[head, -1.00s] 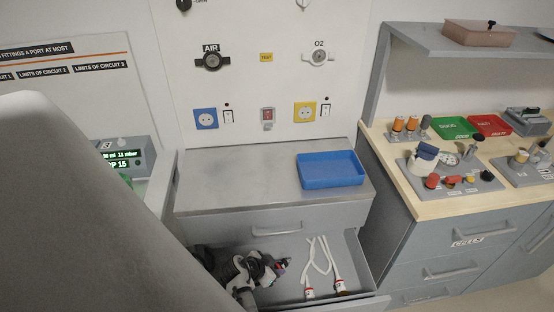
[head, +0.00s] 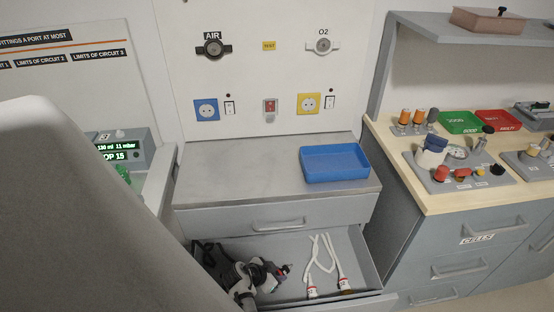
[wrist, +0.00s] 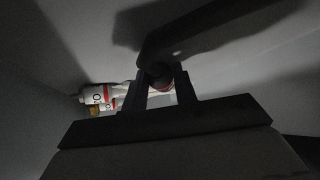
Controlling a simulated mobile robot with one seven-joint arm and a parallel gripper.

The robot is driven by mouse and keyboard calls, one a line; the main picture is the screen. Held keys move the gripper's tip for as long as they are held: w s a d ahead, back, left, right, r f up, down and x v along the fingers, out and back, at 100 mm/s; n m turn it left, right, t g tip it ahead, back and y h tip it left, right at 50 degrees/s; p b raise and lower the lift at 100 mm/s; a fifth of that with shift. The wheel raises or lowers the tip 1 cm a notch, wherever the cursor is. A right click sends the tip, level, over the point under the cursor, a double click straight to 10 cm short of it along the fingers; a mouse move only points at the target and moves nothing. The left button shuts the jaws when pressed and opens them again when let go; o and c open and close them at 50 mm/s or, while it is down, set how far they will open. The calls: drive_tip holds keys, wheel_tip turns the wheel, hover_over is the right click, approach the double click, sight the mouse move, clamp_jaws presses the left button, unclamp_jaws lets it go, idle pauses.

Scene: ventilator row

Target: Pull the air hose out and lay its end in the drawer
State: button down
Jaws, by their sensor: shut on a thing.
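The open drawer (head: 368,262) is pulled out beneath the grey counter. My gripper (head: 278,272) is down inside its left half. In the wrist view my gripper (wrist: 164,82) is shut on the dark end of the air hose (wrist: 160,70), which has a reddish band. A black length of the hose (head: 206,250) shows at the drawer's left in the head view. The hose end itself is mostly hidden by my gripper there. The AIR port (head: 213,48) on the wall panel has nothing plugged into it.
White hoses (head: 320,258) with red-banded ends lie in the drawer right of my gripper; the ends also show in the wrist view (wrist: 97,94). A blue tray (head: 335,177) sits on the counter (head: 240,180). The O2 port (head: 322,47) is empty.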

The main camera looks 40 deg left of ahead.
drive_tip(key=c, duration=1)
unclamp_jaws()
drive_tip(key=shift+c, duration=0.2)
drive_tip(key=s+a+r+p, duration=0.1)
drive_tip(key=s+r, duration=0.3)
drive_tip(key=r, duration=0.5)
drive_tip(key=s+r+p, duration=0.3)
drive_tip(key=s+r, duration=0.2)
drive_tip(key=r, duration=0.4)
drive_tip(key=shift+s+a, duration=0.15)
drive_tip(key=shift+a, duration=0.2)
